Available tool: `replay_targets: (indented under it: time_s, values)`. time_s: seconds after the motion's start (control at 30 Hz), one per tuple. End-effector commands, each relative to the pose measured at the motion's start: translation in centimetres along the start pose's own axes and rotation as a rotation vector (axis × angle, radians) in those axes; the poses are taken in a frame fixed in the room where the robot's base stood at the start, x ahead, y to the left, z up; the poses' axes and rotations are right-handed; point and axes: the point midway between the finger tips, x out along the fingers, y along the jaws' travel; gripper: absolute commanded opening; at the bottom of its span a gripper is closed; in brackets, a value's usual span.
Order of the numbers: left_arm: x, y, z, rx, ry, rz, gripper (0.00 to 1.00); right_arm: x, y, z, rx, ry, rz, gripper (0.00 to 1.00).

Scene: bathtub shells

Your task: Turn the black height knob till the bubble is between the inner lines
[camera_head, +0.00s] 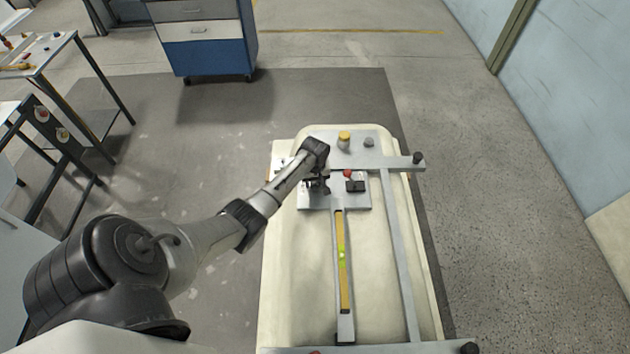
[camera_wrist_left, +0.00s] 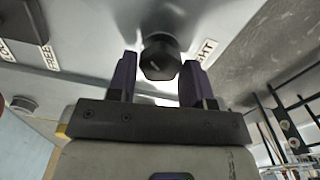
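The black height knob (camera_wrist_left: 160,57) shows in the left wrist view beside a label ending in "GHT". My left gripper (camera_wrist_left: 158,80) is open, with one dark finger on each side of the knob. The knob sits at the fingertips; I cannot tell whether either finger touches it. In the head view my left gripper (camera_head: 318,185) is over the left part of the grey fixture plate (camera_head: 335,199) and hides the knob. The yellow spirit level (camera_head: 344,285) lies along a grey bar, with its green vial (camera_head: 341,254) near the middle. The bubble's place between the lines is too small to read. My right gripper is not in view.
A red knob (camera_head: 347,174) and a black block (camera_head: 355,187) are on the plate right of my gripper. A yellow-topped post (camera_head: 344,138) and a grey knob (camera_head: 369,142) stand behind. The cream tub shell (camera_head: 285,290) lies beneath; a long rail (camera_head: 397,255) runs along its right.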

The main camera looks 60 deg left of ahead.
Motion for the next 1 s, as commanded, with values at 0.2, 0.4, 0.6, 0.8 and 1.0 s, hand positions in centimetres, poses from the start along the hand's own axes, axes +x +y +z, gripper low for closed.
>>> replay_targets:
  time_s: [0.2, 0.4, 0.6, 0.8, 1.0]
  values:
    - [0.0, 0.0, 0.0, 0.0, 0.0, 0.0, 0.25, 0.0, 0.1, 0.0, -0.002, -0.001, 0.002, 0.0]
    - [-0.2, 0.0, 0.0, 0.016, 0.0, -0.001, 0.15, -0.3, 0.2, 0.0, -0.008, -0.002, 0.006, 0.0]
    - [-0.4, 0.0, 0.0, 0.184, -0.001, -0.003, 0.15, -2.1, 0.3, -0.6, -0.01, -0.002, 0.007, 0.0]
    - [0.0, 0.1, 0.0, 0.279, -0.001, -0.002, 0.15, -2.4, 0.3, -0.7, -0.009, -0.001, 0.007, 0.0]
    - [0.1, 0.1, 0.0, 0.281, 0.0, -0.001, 0.15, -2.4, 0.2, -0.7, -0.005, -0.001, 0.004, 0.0]
